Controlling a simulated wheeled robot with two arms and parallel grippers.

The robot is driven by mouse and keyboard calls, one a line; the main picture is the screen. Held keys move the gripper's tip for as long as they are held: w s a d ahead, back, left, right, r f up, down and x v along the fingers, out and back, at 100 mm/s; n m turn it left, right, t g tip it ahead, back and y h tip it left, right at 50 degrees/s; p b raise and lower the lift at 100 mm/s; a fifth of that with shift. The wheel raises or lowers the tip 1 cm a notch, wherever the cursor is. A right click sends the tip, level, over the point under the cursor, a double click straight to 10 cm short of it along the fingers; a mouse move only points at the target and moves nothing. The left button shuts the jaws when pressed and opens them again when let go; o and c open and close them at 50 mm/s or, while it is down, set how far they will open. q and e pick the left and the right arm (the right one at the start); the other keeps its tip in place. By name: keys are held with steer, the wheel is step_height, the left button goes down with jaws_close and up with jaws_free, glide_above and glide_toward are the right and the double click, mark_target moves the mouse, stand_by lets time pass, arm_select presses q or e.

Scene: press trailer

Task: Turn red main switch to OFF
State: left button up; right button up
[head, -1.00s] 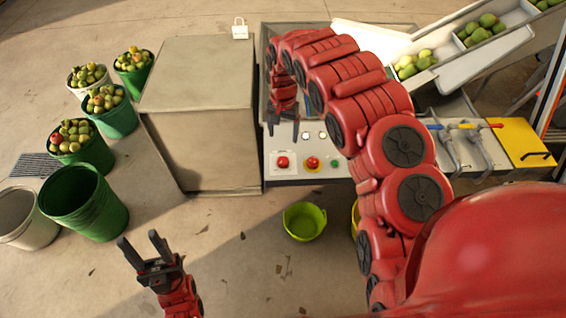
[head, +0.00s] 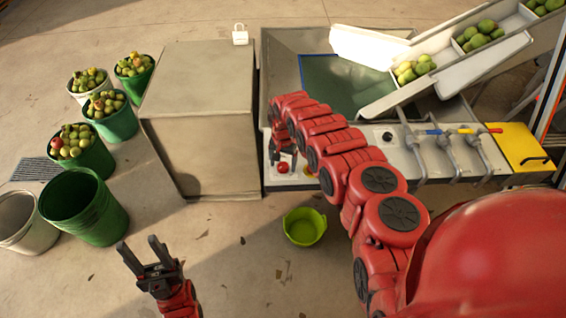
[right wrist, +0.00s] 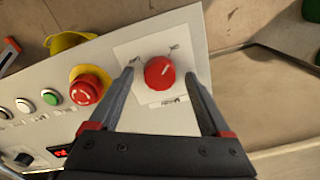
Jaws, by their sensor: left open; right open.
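The red main switch (right wrist: 159,73) is a round red knob on a white square plate (right wrist: 123,55) of the panel. A pale mark on the knob slants to the upper right; the small plate labels are too blurred to read. In the head view the knob (head: 283,168) shows just below my right gripper (head: 283,157). My right gripper (right wrist: 159,76) is open, one finger on each side of the knob in the picture; I cannot tell whether they touch it. My left gripper (head: 142,252) is open and empty over the floor at the lower left.
A red mushroom button (right wrist: 88,90) on a yellow base sits beside the switch plate, with green and white buttons (right wrist: 51,97) farther left. A large box (head: 205,140) stands left of the panel. A lime bucket (head: 304,227) stands on the floor below.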

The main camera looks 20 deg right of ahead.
steer(key=shift+f, duration=0.1)
steer(key=shift+c, duration=0.3)
jaws_close()
steer(key=shift+n, duration=0.4)
steer(key=n+b, duration=0.1)
steer(key=n, duration=0.2)
steer(key=shift+s+f, duration=0.1)
steer(key=n+b, duration=0.2)
steer(key=n, duration=0.3)
steer(key=n+b, duration=0.1)
steer(key=n, duration=0.8)
steer(key=shift+b, duration=0.35)
